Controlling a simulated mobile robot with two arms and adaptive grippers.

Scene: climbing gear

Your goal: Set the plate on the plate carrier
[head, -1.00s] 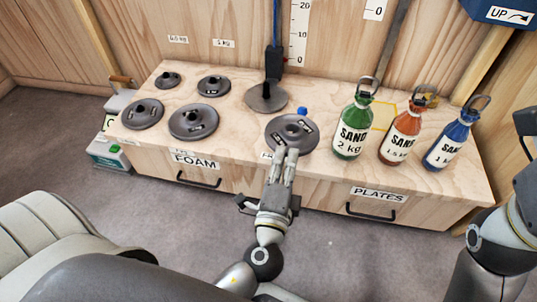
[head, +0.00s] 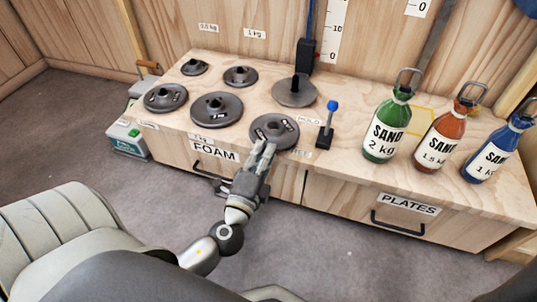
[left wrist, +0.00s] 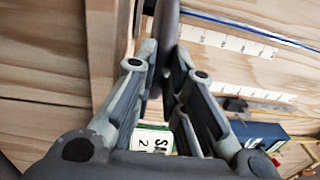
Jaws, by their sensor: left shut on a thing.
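A round dark grey plate (head: 270,122) with a raised hub is held by my left gripper (head: 267,147) in the head view, near the bench's front edge. The fingers grip its near rim; in the left wrist view, my left gripper (left wrist: 168,55) closes on the thin edge of the plate (left wrist: 167,25). The gap under the plate is hard to judge. The plate carrier (head: 288,97), a grey disc with a short upright post, stands just behind and to the right of the held plate, with nothing on its disc. My right gripper is out of view.
Several other plates (head: 217,110) lie on the left of the wooden bench (head: 345,112). A blue-knobbed black lever (head: 327,130) stands right of the held plate. Green (head: 385,125), orange (head: 440,140) and blue (head: 490,155) sand bottles stand to the right.

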